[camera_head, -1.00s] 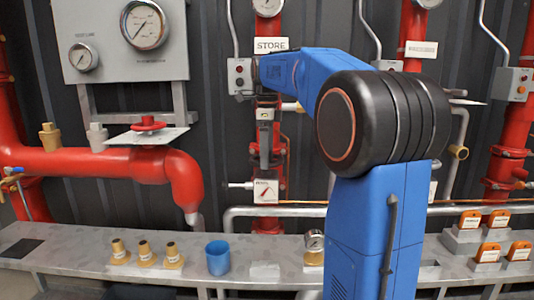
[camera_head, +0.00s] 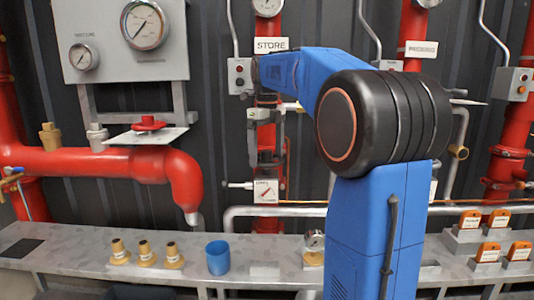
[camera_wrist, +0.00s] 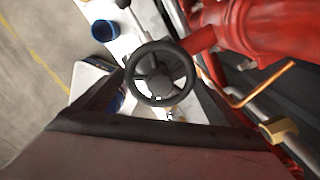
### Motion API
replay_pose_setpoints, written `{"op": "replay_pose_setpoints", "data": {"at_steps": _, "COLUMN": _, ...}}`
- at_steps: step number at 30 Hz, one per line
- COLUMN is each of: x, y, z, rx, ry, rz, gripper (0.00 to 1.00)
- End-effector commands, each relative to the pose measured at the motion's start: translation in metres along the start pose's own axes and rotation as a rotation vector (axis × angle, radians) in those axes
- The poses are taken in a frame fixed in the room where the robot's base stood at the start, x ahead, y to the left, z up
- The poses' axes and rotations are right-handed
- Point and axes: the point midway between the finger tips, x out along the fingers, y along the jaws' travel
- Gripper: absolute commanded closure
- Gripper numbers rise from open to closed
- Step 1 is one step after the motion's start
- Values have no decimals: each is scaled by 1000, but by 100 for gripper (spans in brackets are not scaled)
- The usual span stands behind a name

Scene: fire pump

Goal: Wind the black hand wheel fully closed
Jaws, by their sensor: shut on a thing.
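The black hand wheel (camera_wrist: 160,74) has a round rim and a dark hub with spokes. In the wrist view it sits between the two dark fingers of my gripper (camera_wrist: 161,78), which is shut on its rim. In the head view my gripper (camera_head: 253,140) hangs in front of the red pipe under the STORE sign (camera_head: 271,44). The hand wheel cannot be made out there. How far the wheel is turned cannot be told.
A red pipe and valve body (camera_wrist: 240,30) and a copper-coloured tube (camera_wrist: 262,85) lie close to the right of the wheel in the wrist view. A shelf (camera_head: 255,240) below holds a blue cup (camera_head: 218,258) and several brass fittings (camera_head: 145,254). Gauges hang on a panel (camera_head: 105,65) at upper left.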

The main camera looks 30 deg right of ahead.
Motion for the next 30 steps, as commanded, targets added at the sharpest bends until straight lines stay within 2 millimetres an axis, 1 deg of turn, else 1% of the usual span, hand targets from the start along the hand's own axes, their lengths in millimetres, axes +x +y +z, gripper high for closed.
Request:
{"op": "replay_pose_setpoints", "data": {"at_steps": 6, "x": 0, "y": 1, "z": -1, "rx": 224, "ry": 3, "rz": 1, "gripper": 42}}
{"op": "replay_pose_setpoints", "data": {"at_steps": 12, "x": 0, "y": 1, "z": -1, "rx": 410, "ry": 3, "rz": 0, "gripper": 42}}
{"op": "replay_pose_setpoints", "data": {"at_steps": 16, "x": 0, "y": 1, "z": -1, "rx": 465, "ry": 3, "rz": 0, "gripper": 42}}
{"op": "replay_pose_setpoints", "data": {"at_steps": 23, "x": 0, "y": 1, "z": -1, "rx": 470, "ry": 3, "rz": 0, "gripper": 42}}
{"op": "replay_pose_setpoints", "data": {"at_steps": 24, "x": 0, "y": 1, "z": -1, "rx": 470, "ry": 3, "rz": 1, "gripper": 1}}
{"op": "replay_pose_setpoints", "data": {"at_steps": 30, "x": 0, "y": 1, "z": 0, "rx": 468, "ry": 2, "rz": 0, "gripper": 0}}
